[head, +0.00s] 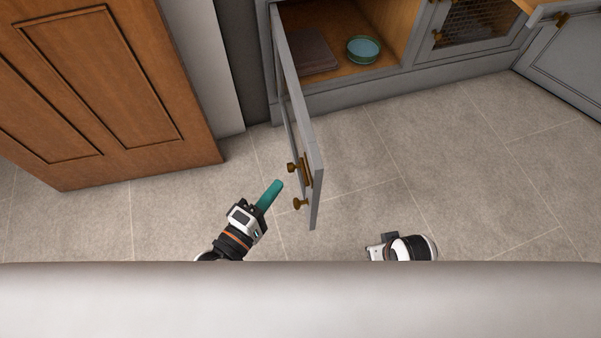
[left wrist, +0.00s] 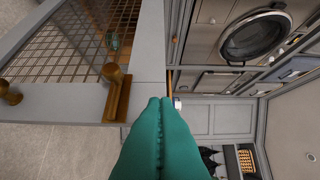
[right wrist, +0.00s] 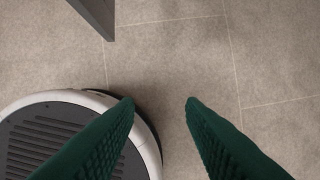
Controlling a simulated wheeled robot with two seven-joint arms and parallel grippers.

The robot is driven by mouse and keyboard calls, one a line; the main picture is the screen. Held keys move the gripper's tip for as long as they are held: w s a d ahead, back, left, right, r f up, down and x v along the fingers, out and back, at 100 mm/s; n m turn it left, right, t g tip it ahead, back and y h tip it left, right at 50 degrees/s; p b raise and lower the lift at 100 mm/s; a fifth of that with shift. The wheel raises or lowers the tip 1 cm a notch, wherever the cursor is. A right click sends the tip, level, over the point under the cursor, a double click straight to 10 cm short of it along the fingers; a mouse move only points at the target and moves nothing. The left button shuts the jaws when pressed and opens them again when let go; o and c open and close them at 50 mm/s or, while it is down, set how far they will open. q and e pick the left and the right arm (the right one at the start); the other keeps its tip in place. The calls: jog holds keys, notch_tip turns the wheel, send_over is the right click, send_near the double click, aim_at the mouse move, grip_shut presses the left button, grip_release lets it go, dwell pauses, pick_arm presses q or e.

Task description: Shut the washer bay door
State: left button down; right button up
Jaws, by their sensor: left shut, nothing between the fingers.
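A grey cabinet door (head: 312,150) with brass fittings stands wide open, edge-on to me. Its mesh panel (left wrist: 65,50) and brass handle (left wrist: 118,95) show in the left wrist view. A front-loading washer (left wrist: 255,35) shows beyond it there; I cannot tell from the frames that this door is the washer bay's. My left gripper (head: 278,184) is shut and empty, just left of the door's handle side; its teal fingertips (left wrist: 160,102) appear close to the door's edge. My right gripper (right wrist: 160,102) is open and empty above the floor, right of the door.
The cabinet (head: 345,92) behind the door holds a teal bowl (head: 363,49) and a flat grey item (head: 305,52). Another grey door (head: 570,62) stands open at the far right. A brown wooden door (head: 100,90) is at left. The tiled floor (head: 430,150) between is clear.

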aim_at(311, 162)
pick_arm(q)
jog(key=shift+w+d, duration=0.65)
jog(key=shift+d, duration=0.35)
jog(key=shift+w+d, duration=0.65)
jog(key=shift+d, duration=0.3)
jog(key=shift+w+d, duration=0.65)
jog(key=shift+d, duration=0.35)
pick_arm(e)
jog(key=shift+v, duration=0.8)
jog(key=shift+w+d, duration=0.1)
jog(key=shift+w, duration=0.2)
